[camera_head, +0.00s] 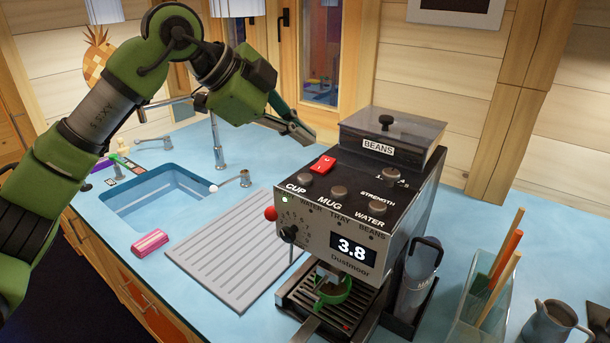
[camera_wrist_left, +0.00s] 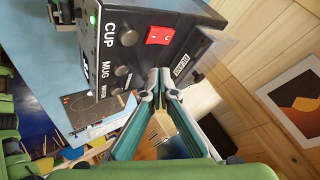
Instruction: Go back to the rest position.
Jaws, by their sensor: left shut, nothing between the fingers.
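My left arm comes in from the left, and my left gripper (camera_head: 306,136) is above the back left part of the coffee machine (camera_head: 330,238), apart from it as far as I can tell. Its teal fingers are shut and empty. In the left wrist view the fingertips (camera_wrist_left: 160,76) meet in front of the machine's top panel, near the red switch (camera_wrist_left: 160,35). The red switch also shows in the head view (camera_head: 322,164). The machine's display (camera_head: 353,249) reads 3.8. My right gripper is not in view.
The bean hopper (camera_head: 394,138) rises behind the panel. A grooved drainer (camera_head: 228,250) and a blue sink (camera_head: 155,190) lie left of the machine. A clear box (camera_head: 480,309) with sticks and a dark jug (camera_head: 552,325) stand at right. A pink sponge (camera_head: 150,243) lies by the sink.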

